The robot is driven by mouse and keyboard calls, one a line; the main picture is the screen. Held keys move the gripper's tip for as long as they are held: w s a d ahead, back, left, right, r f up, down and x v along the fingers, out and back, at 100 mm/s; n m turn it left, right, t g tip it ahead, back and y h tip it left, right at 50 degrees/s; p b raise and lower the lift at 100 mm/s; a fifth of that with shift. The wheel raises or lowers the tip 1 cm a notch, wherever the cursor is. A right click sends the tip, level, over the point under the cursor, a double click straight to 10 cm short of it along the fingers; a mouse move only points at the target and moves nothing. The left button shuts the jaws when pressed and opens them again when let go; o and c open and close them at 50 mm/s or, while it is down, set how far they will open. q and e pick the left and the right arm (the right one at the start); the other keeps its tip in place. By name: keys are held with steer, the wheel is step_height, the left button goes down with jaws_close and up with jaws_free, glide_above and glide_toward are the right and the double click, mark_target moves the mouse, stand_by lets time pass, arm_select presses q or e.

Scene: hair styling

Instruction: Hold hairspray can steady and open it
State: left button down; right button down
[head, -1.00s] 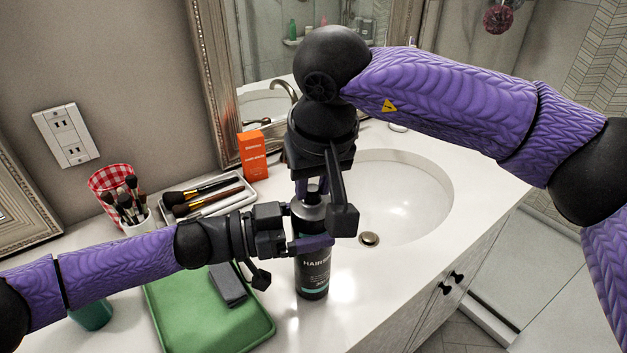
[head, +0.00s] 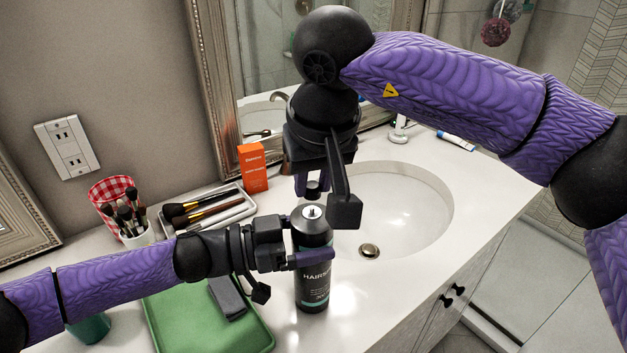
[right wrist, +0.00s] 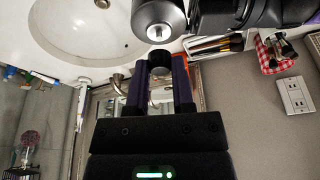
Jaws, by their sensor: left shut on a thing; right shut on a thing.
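The black hairspray can (head: 315,289) stands upright on the counter near the sink's front left. Its top is uncovered and a small pale nozzle (head: 312,211) shows. My left gripper (head: 313,256) is shut around the can's upper body from the left. My right gripper (head: 312,187) points down just above the can. In the right wrist view, its fingers are shut on a dark round cap (right wrist: 160,62), apart from the can's nozzle.
The sink basin (head: 402,215) lies right of the can. A green tray (head: 190,325) with a dark grey item lies at the front left. A brush tray (head: 250,207), an orange box (head: 253,168) and a checkered brush cup (head: 112,191) stand behind.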

mark_target(310, 180)
step_height(310, 180, up, 4)
steer(key=shift+f, duration=0.25)
arm_select(q)
jaws_free()
arm_select(e)
steer(key=shift+r+p, duration=0.65)
steer(key=shift+r, duration=0.05)
arm_select(q)
steer(key=v, duration=1.2)
arm_select(e)
steer(key=shift+s, duration=0.1)
